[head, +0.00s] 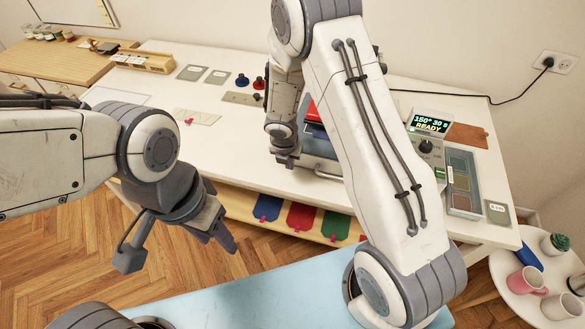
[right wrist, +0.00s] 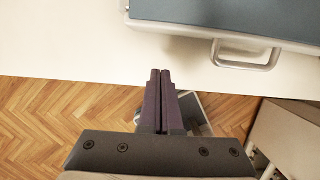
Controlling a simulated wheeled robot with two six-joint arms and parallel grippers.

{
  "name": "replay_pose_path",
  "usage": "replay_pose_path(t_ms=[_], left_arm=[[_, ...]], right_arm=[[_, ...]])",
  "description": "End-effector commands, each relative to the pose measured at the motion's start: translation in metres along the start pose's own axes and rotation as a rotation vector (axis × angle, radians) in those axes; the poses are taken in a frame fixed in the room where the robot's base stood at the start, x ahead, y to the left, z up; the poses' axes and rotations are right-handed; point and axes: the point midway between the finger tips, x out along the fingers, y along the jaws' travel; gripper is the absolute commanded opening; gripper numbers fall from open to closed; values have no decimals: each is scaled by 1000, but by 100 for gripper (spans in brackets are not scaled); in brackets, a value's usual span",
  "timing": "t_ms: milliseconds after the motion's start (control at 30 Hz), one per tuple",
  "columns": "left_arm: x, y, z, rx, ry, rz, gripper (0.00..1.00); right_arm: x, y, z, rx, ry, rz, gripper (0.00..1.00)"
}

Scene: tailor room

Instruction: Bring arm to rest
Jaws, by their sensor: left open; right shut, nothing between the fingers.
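My right gripper (head: 288,163) is over the front part of the white worktable (head: 215,145), just left of a heat press with a metal handle (head: 328,176). In the right wrist view its two dark fingers (right wrist: 160,75) are together with nothing between them. The press handle (right wrist: 246,62) shows to their upper right, apart from them. My left gripper (head: 222,240) is open and empty, pointing down in front of the table's front edge. My right forearm hides much of the press.
The press display (head: 431,123) reads 150° 30 s READY. A swatch tray (head: 459,203) is to its right. Blue, red and green pieces (head: 301,217) lie on a shelf under the tabletop.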

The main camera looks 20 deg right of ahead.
Motion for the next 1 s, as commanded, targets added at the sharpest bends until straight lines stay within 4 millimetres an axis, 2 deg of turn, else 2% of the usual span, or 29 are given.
replay_pose_path(t_ms=[33, 100, 300, 433, 767, 867, 967, 1000], left_arm=[[-12, 1, -1, 1, 2, 0, 50], [-18, 1, -1, 2, 1, 0, 50], [-29, 2, -2, 5, 1, 0, 50], [-31, 2, -2, 5, 1, 0, 50], [-28, 2, -2, 6, 0, 0, 50], [-19, 1, -1, 5, 0, 0, 50], [-3, 0, 0, 4, 0, 0, 50], [4, 0, 0, 4, 0, 0, 50]], right_arm=[[-19, -1, 2, 1, -1, 0, 0], [-34, -2, 2, 4, 0, 0, 0], [-64, -4, 2, 4, 1, -3, 0], [-74, -4, 0, 3, 2, -3, 0], [-80, -2, -2, 34, 0, -4, 0], [-95, 2, -12, 172, -10, -4, 0], [-123, 5, -34, 434, -14, 0, 0], [-136, 4, -48, 564, -8, 2, 0]])
